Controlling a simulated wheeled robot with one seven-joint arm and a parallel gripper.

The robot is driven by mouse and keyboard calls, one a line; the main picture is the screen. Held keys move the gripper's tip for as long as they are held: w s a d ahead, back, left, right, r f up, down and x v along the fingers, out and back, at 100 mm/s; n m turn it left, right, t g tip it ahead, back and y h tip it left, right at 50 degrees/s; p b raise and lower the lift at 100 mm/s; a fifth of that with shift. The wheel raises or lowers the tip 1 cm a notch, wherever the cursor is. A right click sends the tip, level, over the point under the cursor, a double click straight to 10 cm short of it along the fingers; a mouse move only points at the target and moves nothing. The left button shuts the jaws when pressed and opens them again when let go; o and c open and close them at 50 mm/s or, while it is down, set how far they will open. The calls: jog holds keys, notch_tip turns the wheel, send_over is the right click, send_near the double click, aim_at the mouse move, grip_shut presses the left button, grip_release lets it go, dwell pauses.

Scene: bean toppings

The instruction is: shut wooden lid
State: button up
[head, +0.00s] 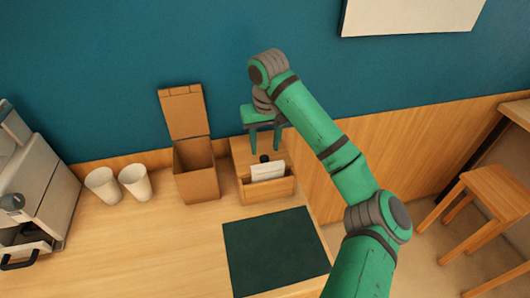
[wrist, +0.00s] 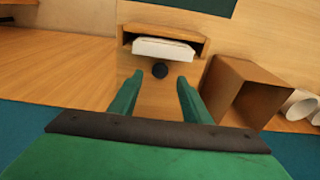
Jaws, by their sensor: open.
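A wooden box (head: 267,192) stands on the counter near the wall, its front part open with white paper-like contents (head: 268,171) showing. A flat wooden lid (head: 241,150) with a black knob (head: 264,158) covers the back part and leaves the front uncovered. My gripper (head: 264,148) points down over the lid, on the wall side of the knob. In the wrist view its two green fingers (wrist: 159,79) are spread apart with nothing between them. I cannot tell whether the fingertips touch the lid.
A tall brown box (head: 196,170) with its flap raised stands to the left of the wooden box. Two white cups (head: 103,184) (head: 135,181) and a grey machine (head: 40,180) are farther left. A dark mat (head: 275,250) lies in front. The blue wall (head: 100,60) is close behind.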

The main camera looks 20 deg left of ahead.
jog(key=r, duration=0.5)
jog(key=shift+s+d+r, duration=0.2)
jog(key=shift+s+r, duration=0.05)
jog(key=shift+r, duration=0.05)
